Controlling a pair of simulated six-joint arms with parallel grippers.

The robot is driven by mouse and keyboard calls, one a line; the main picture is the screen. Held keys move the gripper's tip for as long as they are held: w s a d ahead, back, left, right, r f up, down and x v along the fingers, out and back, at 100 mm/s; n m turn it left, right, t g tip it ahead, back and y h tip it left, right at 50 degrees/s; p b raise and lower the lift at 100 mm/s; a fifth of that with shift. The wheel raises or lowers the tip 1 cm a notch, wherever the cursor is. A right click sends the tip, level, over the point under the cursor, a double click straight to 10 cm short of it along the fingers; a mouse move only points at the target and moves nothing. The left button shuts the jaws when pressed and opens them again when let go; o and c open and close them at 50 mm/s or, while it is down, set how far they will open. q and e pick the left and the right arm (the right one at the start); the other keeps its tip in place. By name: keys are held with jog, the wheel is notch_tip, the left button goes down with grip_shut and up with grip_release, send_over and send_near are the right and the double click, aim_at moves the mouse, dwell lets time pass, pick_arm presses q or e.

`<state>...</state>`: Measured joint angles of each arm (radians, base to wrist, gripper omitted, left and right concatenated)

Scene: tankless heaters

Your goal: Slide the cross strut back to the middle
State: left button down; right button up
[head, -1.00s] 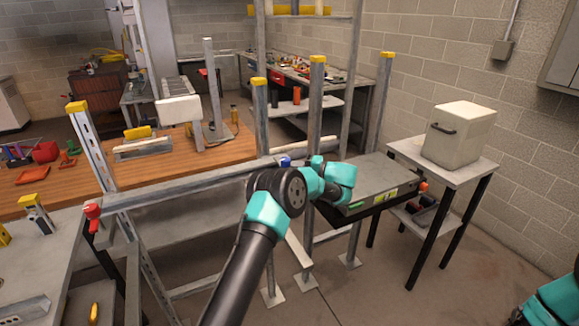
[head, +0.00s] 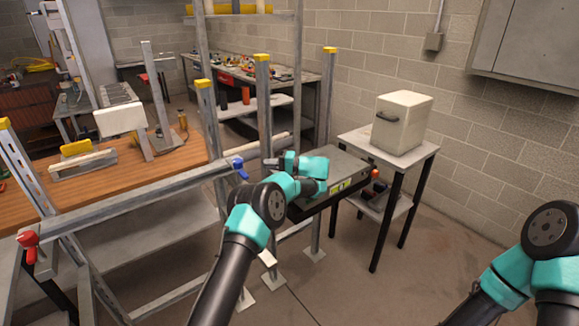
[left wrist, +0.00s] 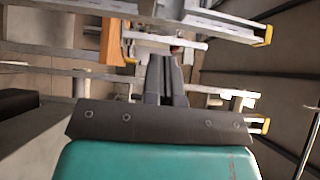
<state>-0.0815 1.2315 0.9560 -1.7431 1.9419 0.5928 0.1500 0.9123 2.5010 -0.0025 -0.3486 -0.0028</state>
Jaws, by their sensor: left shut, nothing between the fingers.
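The cross strut (head: 135,198) is a long grey metal bar running across the upright frame posts, from a red-handled clamp (head: 28,240) at the left to a blue-handled clamp (head: 239,168) near the posts at right. My left gripper (head: 272,162) is at the strut's right end, just right of the blue clamp. In the left wrist view its dark fingers (left wrist: 166,80) are together and empty, with grey bars passing beyond them. Whether the fingers touch the strut cannot be told. My right arm is at the right edge; its gripper is out of view.
Yellow-capped posts (head: 262,95) stand around the strut's right end. A grey slab (head: 345,168) lies behind my left wrist. A white box (head: 403,122) sits on a small table (head: 425,150) at right. A wooden bench (head: 120,180) is at left. The floor at front right is clear.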

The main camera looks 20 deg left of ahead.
pick_arm(q)
jog(key=d, duration=0.6)
jog(key=shift+w+d, duration=0.15)
jog(key=shift+w, duration=0.25)
